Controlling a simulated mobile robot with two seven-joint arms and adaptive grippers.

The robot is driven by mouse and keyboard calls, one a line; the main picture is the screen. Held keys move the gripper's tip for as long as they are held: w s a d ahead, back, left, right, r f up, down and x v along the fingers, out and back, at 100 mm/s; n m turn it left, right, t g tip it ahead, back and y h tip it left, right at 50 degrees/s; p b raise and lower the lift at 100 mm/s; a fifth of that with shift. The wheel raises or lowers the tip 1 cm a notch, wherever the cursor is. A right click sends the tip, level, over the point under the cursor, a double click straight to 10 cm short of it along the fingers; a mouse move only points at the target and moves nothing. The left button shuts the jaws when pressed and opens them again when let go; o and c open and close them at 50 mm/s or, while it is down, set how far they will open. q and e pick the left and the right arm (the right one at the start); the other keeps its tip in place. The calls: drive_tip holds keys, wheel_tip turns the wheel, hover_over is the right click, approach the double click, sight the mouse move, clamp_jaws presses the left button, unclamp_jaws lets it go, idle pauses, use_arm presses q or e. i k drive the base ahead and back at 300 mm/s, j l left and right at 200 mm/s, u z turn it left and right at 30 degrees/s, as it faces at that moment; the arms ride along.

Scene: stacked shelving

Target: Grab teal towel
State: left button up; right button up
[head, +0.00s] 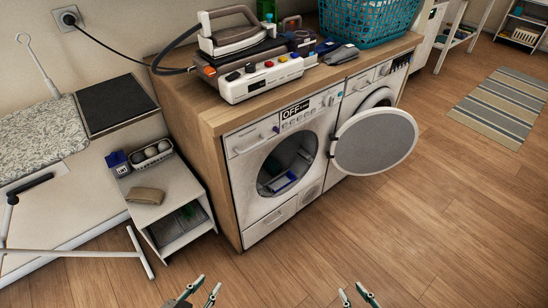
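No towel is plainly teal from here. A small dark blue folded cloth (325,45) and a grey folded cloth (341,54) lie on the wooden counter (212,118), right of the iron station. A tan folded cloth (145,196) lies on the low side shelf. A dim greenish item (189,211) sits inside that shelf, too shadowed to identify. Blue and grey items (281,182) lie in the open washer drum. My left gripper (208,285) and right gripper (356,293) are at the bottom edge, fingertips apart, with nothing visible between them, over the floor and away from the cloths.
The washer's round door (375,141) stands open to the right. An iron (232,32) on its station (265,76) and a teal basket (368,22) occupy the counter. A low white shelf (172,180) and ironing board (40,135) stand left.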

sight(272, 166)
drive_tip(key=i+l, duration=0.25)
drive_tip(key=i+l+u, duration=0.1)
drive_tip(key=l, duration=0.35)
drive_tip(key=i+l, duration=0.3)
drive_tip(key=i+l+u, duration=0.1)
drive_tip(key=i+l, duration=0.15)
drive_tip(key=l, duration=0.2)
drive_tip(key=i+l, duration=0.2)
drive_tip(key=l, duration=0.15)
drive_tip(key=i+l+u, duration=0.15)
drive_tip(key=i+l, duration=0.4)
drive_tip(key=l, duration=0.15)
drive_tip(key=i+j, duration=0.2)
drive_tip(key=i, duration=0.1)
